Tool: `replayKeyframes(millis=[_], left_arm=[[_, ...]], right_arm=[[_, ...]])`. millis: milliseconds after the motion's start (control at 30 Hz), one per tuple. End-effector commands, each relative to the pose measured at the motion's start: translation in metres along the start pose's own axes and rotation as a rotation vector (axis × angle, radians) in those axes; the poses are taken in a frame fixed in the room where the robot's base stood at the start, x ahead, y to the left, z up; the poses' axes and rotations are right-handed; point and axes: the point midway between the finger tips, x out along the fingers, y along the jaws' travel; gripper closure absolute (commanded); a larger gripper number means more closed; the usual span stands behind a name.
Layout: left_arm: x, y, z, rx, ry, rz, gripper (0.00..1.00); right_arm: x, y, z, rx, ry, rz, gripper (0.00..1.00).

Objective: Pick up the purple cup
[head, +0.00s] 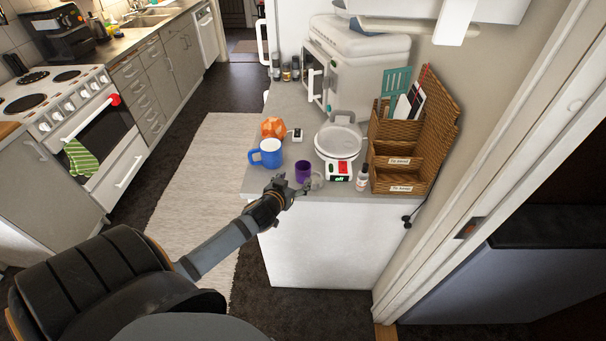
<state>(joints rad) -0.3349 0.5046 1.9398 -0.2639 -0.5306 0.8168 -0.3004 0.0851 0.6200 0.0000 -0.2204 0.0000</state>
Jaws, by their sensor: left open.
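My left gripper (297,187) is open and reaches in from the lower left, just in front of the cup. Its fingers overlap the lower part of the cup in the picture, and I cannot tell whether they touch it. A grey ring-like shape (317,180) shows just right of the cup, close to the fingertips. My right gripper is not in view.
A blue mug (268,154) stands left of the cup, with an orange faceted object (273,128) behind. A microwave (345,75) is at the back.

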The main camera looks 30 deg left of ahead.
Motion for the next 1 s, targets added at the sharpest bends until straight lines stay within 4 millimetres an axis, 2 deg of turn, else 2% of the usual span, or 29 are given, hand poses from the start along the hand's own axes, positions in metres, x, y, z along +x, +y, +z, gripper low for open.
replayKeyframes(millis=[100, 333, 600, 867, 1000], left_arm=[[0.015, 0.0, -0.001, -0.002, 0.0, -0.001, 0.27], [0.025, 0.001, -0.002, -0.001, 0.0, 0.0, 0.27], [0.065, 0.004, -0.002, 0.0, -0.002, 0.0, 0.27], [0.07, 0.004, 0.0, 0.002, -0.001, 0.002, 0.27], [0.07, 0.004, 0.0, 0.002, -0.001, 0.001, 0.43]], right_arm=[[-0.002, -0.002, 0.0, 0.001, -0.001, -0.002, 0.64], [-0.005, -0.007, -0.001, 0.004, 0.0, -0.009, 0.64], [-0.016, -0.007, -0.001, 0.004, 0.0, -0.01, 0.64], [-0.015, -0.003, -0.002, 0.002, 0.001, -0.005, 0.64], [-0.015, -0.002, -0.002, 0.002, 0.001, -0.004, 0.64]])
